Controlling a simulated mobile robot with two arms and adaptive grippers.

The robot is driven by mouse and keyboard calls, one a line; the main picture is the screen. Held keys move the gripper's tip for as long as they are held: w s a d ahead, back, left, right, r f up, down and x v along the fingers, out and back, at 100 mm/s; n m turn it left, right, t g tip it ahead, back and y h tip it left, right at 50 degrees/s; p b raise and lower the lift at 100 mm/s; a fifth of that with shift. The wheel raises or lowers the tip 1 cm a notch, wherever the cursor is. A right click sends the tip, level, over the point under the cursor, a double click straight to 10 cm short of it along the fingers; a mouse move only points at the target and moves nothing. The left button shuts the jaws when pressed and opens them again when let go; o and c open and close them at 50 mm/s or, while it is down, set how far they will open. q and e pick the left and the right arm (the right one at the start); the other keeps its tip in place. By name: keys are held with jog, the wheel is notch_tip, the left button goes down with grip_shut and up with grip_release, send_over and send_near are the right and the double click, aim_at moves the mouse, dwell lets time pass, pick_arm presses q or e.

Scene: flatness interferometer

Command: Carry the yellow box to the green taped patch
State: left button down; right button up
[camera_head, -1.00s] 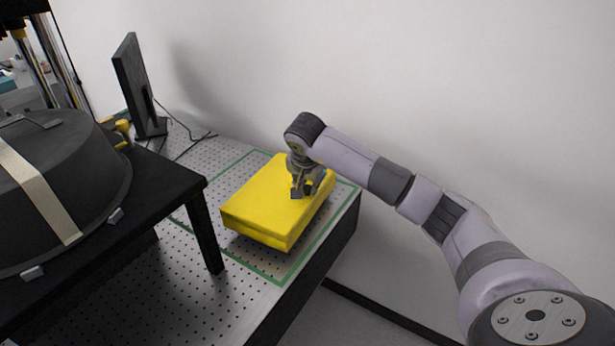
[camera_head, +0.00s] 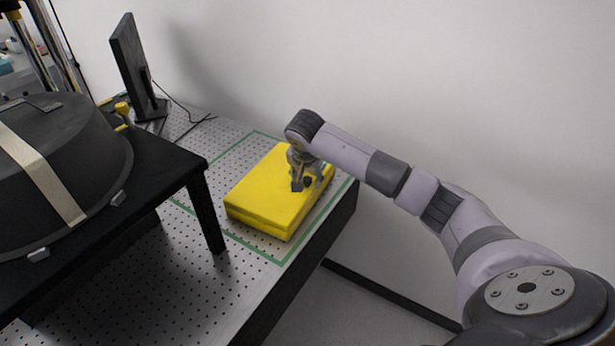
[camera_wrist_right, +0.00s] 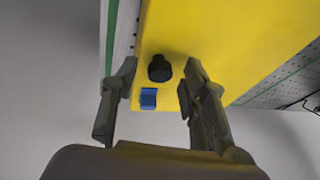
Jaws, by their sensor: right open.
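The yellow box (camera_head: 275,190) lies flat on the perforated table, inside the green taped patch (camera_head: 252,247). Green tape shows around it on several sides. My right gripper (camera_head: 302,184) points down at the box's top near its right end. In the right wrist view my right gripper (camera_wrist_right: 160,75) is open, its fingers on either side of a black knob (camera_wrist_right: 159,69) on the yellow box (camera_wrist_right: 225,40). A small blue piece (camera_wrist_right: 148,98) sits beside the knob. Whether the fingers touch the knob I cannot tell. My left gripper is out of view.
A black stand (camera_head: 165,165) carrying a large dark domed instrument (camera_head: 75,150) is left of the patch. A thin black monitor (camera_head: 130,65) with cables stands behind. The perforated table (camera_head: 185,285) is bare in front; its right edge runs close to the patch.

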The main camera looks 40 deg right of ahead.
jog(key=b+v, duration=0.2)
jog(key=v, duration=1)
jog(key=shift+b, duration=0.3)
